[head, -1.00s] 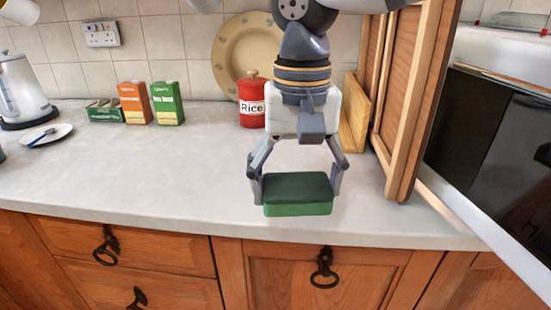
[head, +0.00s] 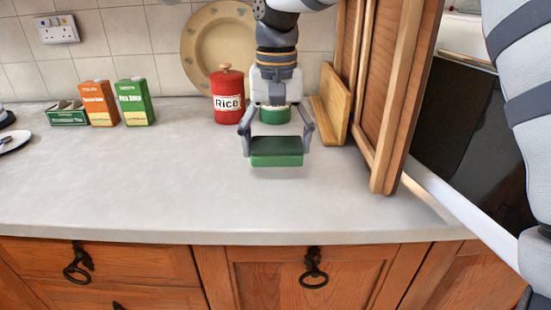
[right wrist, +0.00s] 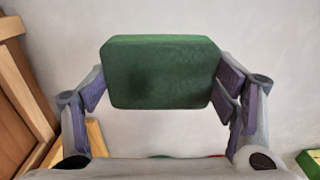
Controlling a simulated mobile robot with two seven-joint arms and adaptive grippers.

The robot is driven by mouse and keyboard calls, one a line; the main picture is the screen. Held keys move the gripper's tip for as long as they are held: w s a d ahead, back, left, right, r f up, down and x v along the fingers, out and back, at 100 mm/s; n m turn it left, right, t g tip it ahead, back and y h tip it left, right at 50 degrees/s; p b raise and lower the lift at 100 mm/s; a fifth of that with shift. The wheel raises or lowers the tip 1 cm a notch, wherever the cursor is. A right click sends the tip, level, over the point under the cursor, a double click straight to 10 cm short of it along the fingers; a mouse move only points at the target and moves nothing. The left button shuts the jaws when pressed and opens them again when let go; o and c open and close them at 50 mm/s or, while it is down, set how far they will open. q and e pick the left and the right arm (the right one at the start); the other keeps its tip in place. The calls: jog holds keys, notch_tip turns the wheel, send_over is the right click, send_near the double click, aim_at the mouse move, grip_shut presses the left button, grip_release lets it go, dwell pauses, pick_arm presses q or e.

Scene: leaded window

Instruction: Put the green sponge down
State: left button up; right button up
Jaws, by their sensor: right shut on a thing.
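The green sponge (head: 276,158), a block with a darker top, is between the fingers of my right gripper (head: 277,145). The gripper is shut on its two ends. In the head view the sponge is level over the middle of the worktop (head: 130,185), with a soft shadow under it; it looks a little above the surface, but the exact gap is hard to tell. In the right wrist view the sponge (right wrist: 160,72) sits squarely between the finger pads (right wrist: 160,85). My left gripper is not in view.
A red rice tin (head: 228,104) and a green tin (head: 273,115) stand behind the gripper. Wooden boards (head: 335,103) and a tall wooden panel (head: 400,100) stand to the right. Orange (head: 98,104) and green (head: 134,104) packets stand back left.

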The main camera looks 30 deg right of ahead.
aim_at(276, 174)
jog(key=shift+w+d+f, duration=0.2)
jog(key=shift+w+f, duration=0.35)
jog(key=shift+f, duration=1.8)
jog(key=shift+f, duration=0.1)
jog(key=o, duration=0.7)
jog(key=shift+w, duration=0.1)
notch_tip(276, 174, up, 12)
jog(key=shift+r, duration=0.15)
